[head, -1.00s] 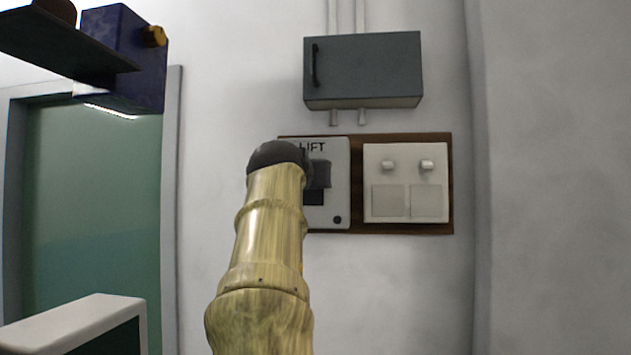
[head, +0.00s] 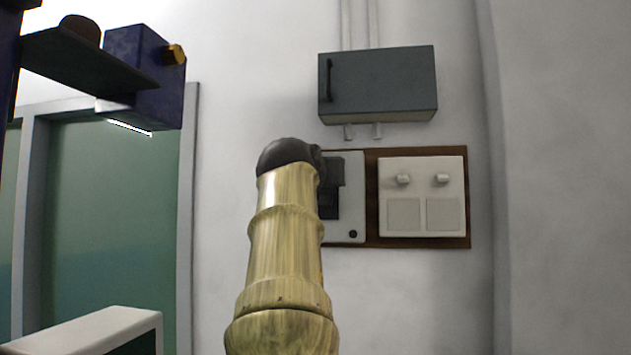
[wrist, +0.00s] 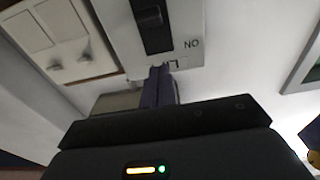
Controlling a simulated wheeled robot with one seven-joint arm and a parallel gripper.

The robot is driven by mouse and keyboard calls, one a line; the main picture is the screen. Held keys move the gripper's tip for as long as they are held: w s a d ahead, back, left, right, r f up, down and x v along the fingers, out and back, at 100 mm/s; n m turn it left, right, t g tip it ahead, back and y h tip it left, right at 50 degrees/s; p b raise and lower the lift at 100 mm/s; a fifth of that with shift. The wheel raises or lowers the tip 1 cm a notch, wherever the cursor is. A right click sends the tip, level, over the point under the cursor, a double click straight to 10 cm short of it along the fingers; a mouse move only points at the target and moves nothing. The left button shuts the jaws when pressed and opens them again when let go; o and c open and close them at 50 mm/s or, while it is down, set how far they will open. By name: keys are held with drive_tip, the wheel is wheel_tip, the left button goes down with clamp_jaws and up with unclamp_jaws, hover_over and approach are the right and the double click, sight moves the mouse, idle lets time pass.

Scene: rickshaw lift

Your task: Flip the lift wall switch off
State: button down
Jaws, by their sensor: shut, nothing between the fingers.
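The lift wall switch is a pale plate (head: 345,228) with a black rocker, on a brown backboard. In the head view my arm covers the plate's left part and lettering. My gripper (wrist: 160,70) is shut and empty. Its fingertips overlap the plate's lettered edge, below the rocker in that picture. Whether they touch the plate cannot be told. In the head view my arm hides much of the gripper.
A second pale plate with two knobs (head: 421,218) sits right of the lift plate on the same backboard. A grey box (head: 385,82) with a handle is mounted above. A green-glazed door (head: 115,215) and a blue overhead block (head: 135,80) are at left. Bare wall lies below the plates.

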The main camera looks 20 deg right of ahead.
drive_tip(key=f+b+v, duration=0.1)
drive_tip(key=b+v, duration=0.5)
drive_tip(key=v, duration=0.3)
drive_tip(key=shift+w+f, duration=0.1)
drive_tip(key=shift+w, duration=0.05)
